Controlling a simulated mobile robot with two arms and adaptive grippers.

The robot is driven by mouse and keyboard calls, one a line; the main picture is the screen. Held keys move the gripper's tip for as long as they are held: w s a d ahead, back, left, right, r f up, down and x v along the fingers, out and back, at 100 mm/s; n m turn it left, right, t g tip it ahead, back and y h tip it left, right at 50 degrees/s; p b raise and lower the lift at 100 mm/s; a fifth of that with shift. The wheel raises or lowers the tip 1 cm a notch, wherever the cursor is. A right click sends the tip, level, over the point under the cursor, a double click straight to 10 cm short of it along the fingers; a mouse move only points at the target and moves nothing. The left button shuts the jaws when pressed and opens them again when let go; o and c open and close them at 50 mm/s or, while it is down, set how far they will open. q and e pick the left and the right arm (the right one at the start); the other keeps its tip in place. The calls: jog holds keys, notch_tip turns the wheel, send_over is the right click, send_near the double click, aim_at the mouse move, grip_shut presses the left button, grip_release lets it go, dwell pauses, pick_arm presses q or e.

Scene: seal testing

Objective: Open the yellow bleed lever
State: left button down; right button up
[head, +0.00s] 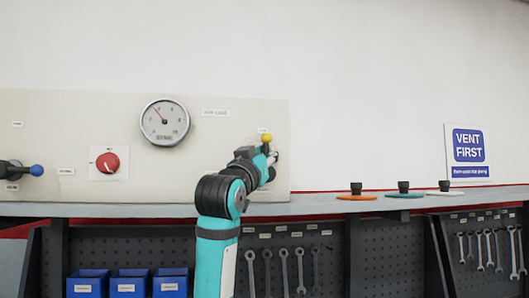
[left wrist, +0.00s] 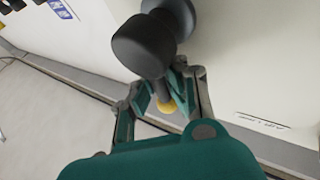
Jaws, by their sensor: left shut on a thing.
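The yellow bleed lever (head: 266,138) shows as a yellow ball tip near the right end of the beige panel (head: 230,172), below a small label. My left gripper (head: 272,156) is at the lever, and the arm hides most of the valve body in the head view. In the left wrist view the yellow ball (left wrist: 167,106) lies between the fingers of my left gripper (left wrist: 166,92), which are shut on the lever near its ball end. The dark round valve body (left wrist: 145,45) stands just beyond the fingers. My right gripper is not in view.
A gauge (head: 165,122), a red knob (head: 107,162) and a blue-tipped lever (head: 36,170) are on the panel to the left. Orange, teal and white discs with black knobs (head: 356,188) sit on the shelf (head: 310,204). Blue bins (head: 129,284) and wrenches (head: 284,270) are below.

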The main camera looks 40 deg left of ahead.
pick_arm(q)
jog(key=shift+r+m, duration=0.2)
jog(key=shift+m, duration=0.1)
jog(key=c, duration=1.7)
grip_release()
jog(key=shift+o, duration=0.5)
jog(key=shift+s+d, duration=0.1)
jog(key=shift+s+f, duration=0.1)
jog(key=shift+f, duration=0.05)
jog(key=shift+s+f, duration=0.15)
jog(key=shift+s, duration=0.1)
jog(key=v, duration=1.1)
jog(key=shift+s, duration=0.15)
